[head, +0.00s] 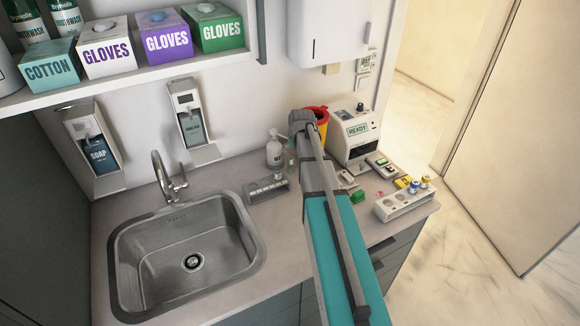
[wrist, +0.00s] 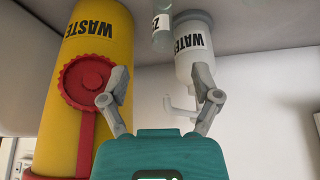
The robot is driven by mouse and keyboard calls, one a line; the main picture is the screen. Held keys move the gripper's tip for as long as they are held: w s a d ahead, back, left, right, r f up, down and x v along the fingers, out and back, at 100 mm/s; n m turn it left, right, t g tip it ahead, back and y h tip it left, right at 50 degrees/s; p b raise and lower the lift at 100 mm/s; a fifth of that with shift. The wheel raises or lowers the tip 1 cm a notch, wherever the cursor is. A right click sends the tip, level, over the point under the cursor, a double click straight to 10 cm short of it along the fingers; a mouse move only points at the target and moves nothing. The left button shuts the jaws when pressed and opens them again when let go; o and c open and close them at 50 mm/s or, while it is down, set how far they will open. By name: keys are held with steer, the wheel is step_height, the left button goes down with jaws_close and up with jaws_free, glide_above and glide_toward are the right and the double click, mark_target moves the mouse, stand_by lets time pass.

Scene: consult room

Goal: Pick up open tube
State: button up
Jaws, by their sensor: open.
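My gripper (wrist: 160,90) is open in the wrist view, its two grey fingers apart with nothing between them. A clear greenish tube (wrist: 162,30) with a white label shows beyond the fingertips at the top of that view, roughly in line with the gap. It may be the open tube; its mouth is not clear. In the head view a faint clear shape (head: 290,156) stands right of the white bottle, close to my arm. My gripper's fingers are hidden behind my arm in the head view.
The wrist view is upside down. A yellow waste container (wrist: 85,35) and a white pump bottle (wrist: 193,45) flank the tube. On the counter are a grey rack (head: 268,191), a white machine (head: 350,140), a green block (head: 358,196) and a vial rack (head: 404,205). A sink (head: 190,255) lies left.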

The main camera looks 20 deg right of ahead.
mark_target(291, 164)
steer(key=shift+f, duration=0.15)
steer(key=shift+w+b+x, duration=0.25)
steer(key=shift+b+x, duration=2.1)
steer(key=shift+x, duration=0.15)
steer(key=shift+a, duration=0.2)
steer(key=c, duration=1)
steer(key=shift+r, duration=0.3)
